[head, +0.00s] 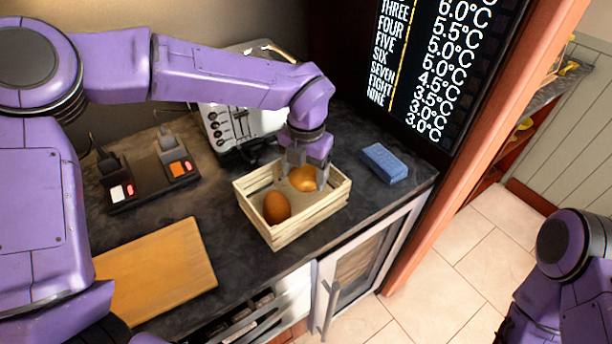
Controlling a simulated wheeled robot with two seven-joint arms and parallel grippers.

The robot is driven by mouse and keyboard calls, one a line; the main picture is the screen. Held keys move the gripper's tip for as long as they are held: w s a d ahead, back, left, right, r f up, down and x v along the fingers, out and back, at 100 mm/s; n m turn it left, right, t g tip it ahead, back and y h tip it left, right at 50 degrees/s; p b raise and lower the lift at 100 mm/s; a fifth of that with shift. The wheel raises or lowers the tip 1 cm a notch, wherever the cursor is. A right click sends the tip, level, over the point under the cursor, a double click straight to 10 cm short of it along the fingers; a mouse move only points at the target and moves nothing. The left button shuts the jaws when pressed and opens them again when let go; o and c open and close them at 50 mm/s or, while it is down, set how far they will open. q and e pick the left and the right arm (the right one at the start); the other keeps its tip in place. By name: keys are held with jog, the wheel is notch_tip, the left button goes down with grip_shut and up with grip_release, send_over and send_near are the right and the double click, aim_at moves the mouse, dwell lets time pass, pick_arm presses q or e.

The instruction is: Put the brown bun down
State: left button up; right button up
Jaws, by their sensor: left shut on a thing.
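The brown bun (302,178) is a golden-brown round at the right side of a pale wooden crate (296,229) on the dark counter. My left gripper (307,171) reaches down from above and is shut on the bun, inside the crate's outline. I cannot tell whether the bun touches the crate floor. A brown egg-shaped thing (277,207) lies at the crate's left side. My right arm shows at the lower right, but its gripper is out of view.
A white toaster (226,124) stands behind the crate. A blue sponge-like block (385,163) lies to its right. A wooden board (157,270) and a dark switch box (150,182) are to the left. The counter's front edge runs just before the crate.

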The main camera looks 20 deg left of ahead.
aim_at(305, 194)
pick_arm(q)
jog(key=shift+w+f, duration=0.2)
jog(key=shift+f, duration=0.05)
notch_tip(305, 194, down, 3)
jog(key=shift+f+p, duration=0.2)
jog(key=shift+p, duration=0.15)
jog(key=shift+w+f, duration=0.2)
jog(key=shift+s+f, duration=0.1)
jog(key=shift+s, duration=0.05)
jog(key=o, duration=1.1)
jog(key=shift+c, duration=0.2)
notch_tip(305, 194, up, 12)
jog(key=shift+r+b, duration=0.25)
jog(key=shift+b, duration=0.45)
